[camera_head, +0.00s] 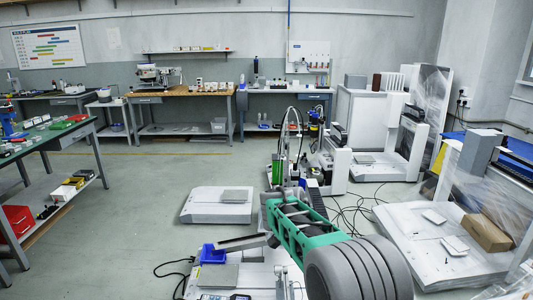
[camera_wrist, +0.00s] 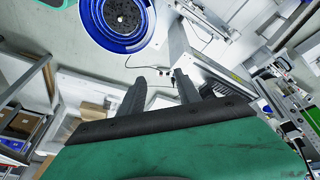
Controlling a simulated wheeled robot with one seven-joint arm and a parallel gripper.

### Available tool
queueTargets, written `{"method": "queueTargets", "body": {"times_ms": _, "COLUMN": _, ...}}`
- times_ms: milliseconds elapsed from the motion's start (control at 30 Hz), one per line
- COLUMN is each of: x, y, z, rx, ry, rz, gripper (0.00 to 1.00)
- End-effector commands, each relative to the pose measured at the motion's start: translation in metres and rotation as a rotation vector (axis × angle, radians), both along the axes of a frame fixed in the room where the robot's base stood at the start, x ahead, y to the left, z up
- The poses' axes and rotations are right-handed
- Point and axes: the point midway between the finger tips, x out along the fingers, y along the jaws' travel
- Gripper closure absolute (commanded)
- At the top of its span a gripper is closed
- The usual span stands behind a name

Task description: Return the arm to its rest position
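My arm (camera_head: 309,232), green and grey, reaches from the lower right of the head view up and left toward a bench-top machine (camera_head: 278,170) with a bright green part and looped cables. My gripper's fingers are not clearly visible there. In the wrist view my gripper (camera_wrist: 160,78) shows two dark fingers standing apart with nothing held between them. A round bowl with a blue rim (camera_wrist: 92,30) and dark small contents lies beyond the fingertips, apart from them.
A low white platform (camera_head: 200,207) is left of the machine. White machines (camera_head: 384,135) and cables stand to the right.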

Motion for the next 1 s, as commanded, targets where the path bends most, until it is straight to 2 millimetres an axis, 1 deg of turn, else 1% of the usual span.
{"method": "queueTargets", "body": {"times_ms": 33, "x": -0.017, "y": -0.010, "z": 0.052, "rx": 0.013, "ry": 0.003, "rz": 0.057, "gripper": 0.60}}
{"method": "queueTargets", "body": {"times_ms": 67, "x": -0.028, "y": -0.014, "z": 0.070, "rx": 0.021, "ry": 0.007, "rz": 0.098, "gripper": 0.60}}
{"method": "queueTargets", "body": {"times_ms": 100, "x": -0.043, "y": -0.019, "z": 0.092, "rx": 0.030, "ry": 0.015, "rz": 0.156, "gripper": 0.60}}
{"method": "queueTargets", "body": {"times_ms": 167, "x": -0.069, "y": -0.026, "z": 0.123, "rx": 0.044, "ry": 0.022, "rz": 0.240, "gripper": 0.60}}
{"method": "queueTargets", "body": {"times_ms": 200, "x": -0.086, "y": -0.030, "z": 0.142, "rx": 0.052, "ry": 0.026, "rz": 0.295, "gripper": 0.60}}
{"method": "queueTargets", "body": {"times_ms": 267, "x": -0.115, "y": -0.033, "z": 0.167, "rx": 0.064, "ry": 0.030, "rz": 0.380, "gripper": 0.60}}
{"method": "queueTargets", "body": {"times_ms": 300, "x": -0.134, "y": -0.035, "z": 0.183, "rx": 0.072, "ry": 0.029, "rz": 0.436, "gripper": 0.60}}
{"method": "queueTargets", "body": {"times_ms": 367, "x": -0.163, "y": -0.036, "z": 0.202, "rx": 0.082, "ry": 0.030, "rz": 0.520, "gripper": 0.60}}
{"method": "queueTargets", "body": {"times_ms": 400, "x": -0.183, "y": -0.035, "z": 0.213, "rx": 0.089, "ry": 0.029, "rz": 0.578, "gripper": 0.60}}
{"method": "queueTargets", "body": {"times_ms": 500, "x": -0.227, "y": -0.031, "z": 0.230, "rx": 0.100, "ry": 0.025, "rz": 0.703, "gripper": 0.60}}
{"method": "queueTargets", "body": {"times_ms": 600, "x": -0.258, "y": -0.026, "z": 0.233, "rx": 0.107, "ry": 0.019, "rz": 0.793, "gripper": 0.60}}
{"method": "queueTargets", "body": {"times_ms": 633, "x": -0.264, "y": -0.024, "z": 0.233, "rx": 0.108, "ry": 0.017, "rz": 0.814, "gripper": 0.60}}
{"method": "queueTargets", "body": {"times_ms": 700, "x": -0.272, "y": -0.022, "z": 0.230, "rx": 0.110, "ry": 0.016, "rz": 0.841, "gripper": 0.60}}
{"method": "queueTargets", "body": {"times_ms": 767, "x": -0.275, "y": -0.021, "z": 0.228, "rx": 0.110, "ry": 0.016, "rz": 0.852, "gripper": 0.60}}
{"method": "queueTargets", "body": {"times_ms": 1000, "x": -0.274, "y": -0.021, "z": 0.226, "rx": 0.111, "ry": 0.016, "rz": 0.851, "gripper": 0.60}}
